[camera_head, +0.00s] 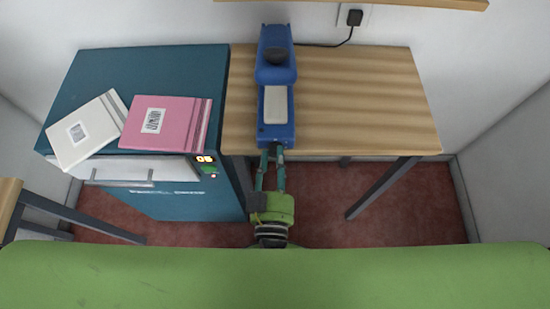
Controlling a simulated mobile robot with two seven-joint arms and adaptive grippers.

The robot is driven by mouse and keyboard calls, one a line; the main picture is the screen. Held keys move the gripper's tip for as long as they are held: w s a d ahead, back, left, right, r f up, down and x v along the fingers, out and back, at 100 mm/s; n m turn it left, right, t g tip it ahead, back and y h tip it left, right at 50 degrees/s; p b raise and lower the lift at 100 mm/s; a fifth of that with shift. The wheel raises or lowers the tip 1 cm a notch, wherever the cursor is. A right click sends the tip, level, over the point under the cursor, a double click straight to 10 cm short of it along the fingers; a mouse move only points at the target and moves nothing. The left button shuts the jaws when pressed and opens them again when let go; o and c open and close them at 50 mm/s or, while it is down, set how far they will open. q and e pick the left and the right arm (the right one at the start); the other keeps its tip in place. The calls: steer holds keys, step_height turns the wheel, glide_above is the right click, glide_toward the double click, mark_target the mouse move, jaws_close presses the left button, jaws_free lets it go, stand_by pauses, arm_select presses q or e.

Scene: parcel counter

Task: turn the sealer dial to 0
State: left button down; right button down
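The blue sealer (275,72) stands on the wooden table, with a pale pad on its lower part and a dark round part on its upper part. A small dark knob, which looks like the sealer dial (278,147), is at its near end. Its number marks are too small to read. My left gripper (271,154), green with teal fingers, is right at that near end. Its fingers are apart, with the tips close to the dial and partly hiding it. I cannot tell whether they touch it. My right gripper is not in view.
The wooden table (365,95) is bare to the right of the sealer. A teal cabinet (150,62) on the left carries a white parcel (85,135) and a pink parcel (178,122). Its display reads 05. A cord runs to a wall plug (355,17).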

arm_select(q)
steer(key=shift+r+n, duration=0.1)
steer(key=shift+n, duration=0.2)
steer(key=shift+n+p, duration=0.4)
steer(key=shift+n, duration=0.5)
steer(key=n, duration=0.2)
steer(key=shift+n, duration=0.4)
steer(key=n, duration=0.2)
steer(key=shift+n, duration=0.4)
steer(key=n, duration=0.3)
steer(key=shift+n+y, duration=0.3)
steer(key=shift+n, duration=0.1)
steer(key=n+b, duration=0.2)
steer(key=n, duration=0.4)
steer(key=shift+n+t, duration=0.3)
steer(key=n+y+b, duration=0.1)
steer(key=n+b, duration=0.1)
steer(key=n, duration=0.4)
steer(key=shift+n, duration=0.4)
